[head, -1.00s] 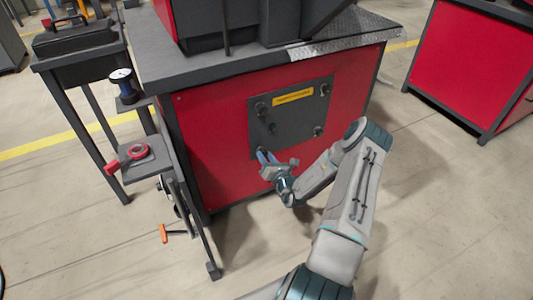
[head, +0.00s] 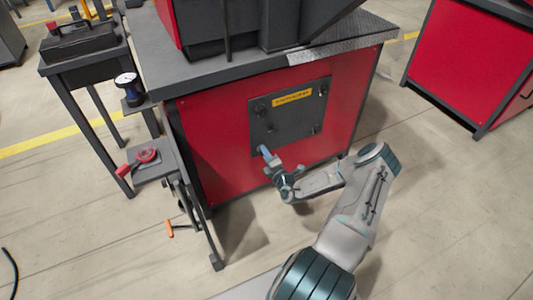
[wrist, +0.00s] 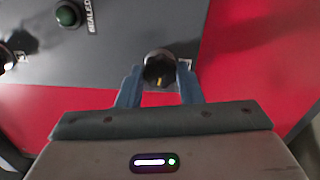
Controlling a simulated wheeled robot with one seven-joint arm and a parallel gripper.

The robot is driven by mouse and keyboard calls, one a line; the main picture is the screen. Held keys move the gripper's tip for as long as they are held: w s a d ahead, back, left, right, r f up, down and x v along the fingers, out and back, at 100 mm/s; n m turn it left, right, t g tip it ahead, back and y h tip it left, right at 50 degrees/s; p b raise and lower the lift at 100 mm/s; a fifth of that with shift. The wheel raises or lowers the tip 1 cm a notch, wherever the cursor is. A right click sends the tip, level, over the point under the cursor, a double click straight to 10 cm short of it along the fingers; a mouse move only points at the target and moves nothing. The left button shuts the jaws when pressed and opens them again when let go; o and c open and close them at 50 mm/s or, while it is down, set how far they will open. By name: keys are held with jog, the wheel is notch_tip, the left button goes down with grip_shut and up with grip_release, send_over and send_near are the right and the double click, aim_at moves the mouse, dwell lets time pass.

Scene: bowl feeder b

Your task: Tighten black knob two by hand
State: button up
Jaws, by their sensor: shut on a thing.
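A black knob with a small yellow mark (wrist: 160,68) sits near the edge of a dark grey panel (head: 290,117) in the wrist view. The panel is on the front of a red cabinet. My gripper (wrist: 160,84) has its two blue fingers on either side of this knob, shut on it. In the head view my gripper (head: 264,152) is at the panel's lower left corner and hides the knob there. A small label beside the held knob is too blurred to read.
Other dark knobs show at the panel's upper left (head: 261,108) and lower right (head: 316,129). A yellow label (head: 292,97) is at the panel's top. A small stand (head: 155,170) with a red-handled part is left of the cabinet. Floor in front is clear.

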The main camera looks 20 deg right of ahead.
jog(key=shift+f+m+p, duration=0.1)
jog(key=shift+m+p, duration=0.25)
jog(key=shift+m, duration=1.35)
jog(key=o, duration=1)
jog(key=shift+s, duration=0.1)
jog(key=s+p, duration=0.1)
jog(key=s, duration=0.6)
jog(key=s+p, duration=0.2)
jog(key=s, duration=0.4)
jog(key=shift+s+d, duration=0.2)
jog(key=shift+s, duration=0.2)
